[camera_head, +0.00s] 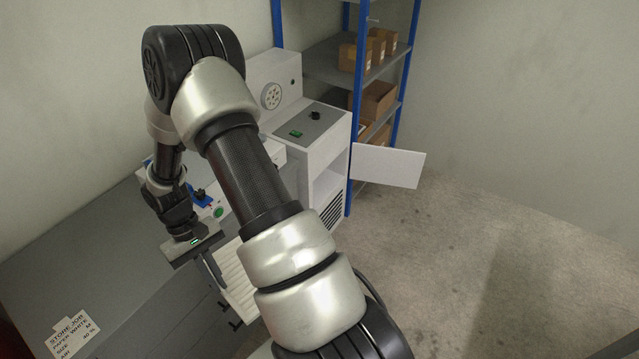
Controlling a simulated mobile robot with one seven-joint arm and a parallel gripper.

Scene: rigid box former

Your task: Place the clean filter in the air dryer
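The air dryer appears to be the white cabinet (312,128) with a dark top panel, a green button and a black knob. Its white door (388,166) stands swung open to the right, and an opening (330,187) shows in its front above a black vent. A white ribbed piece (236,284), possibly the clean filter, lies lower left of the cabinet, partly hidden by my arm. My gripper (205,272) is just left of this piece, with a dark finger near its edge. I cannot tell whether they touch or how far the fingers are apart.
A grey bench (110,235) runs along the left wall and bears a paper label (73,336). Blue-framed shelves (350,70) with several cardboard boxes stand behind the cabinet. The concrete floor (480,250) at right is clear. My arm hides much of the middle.

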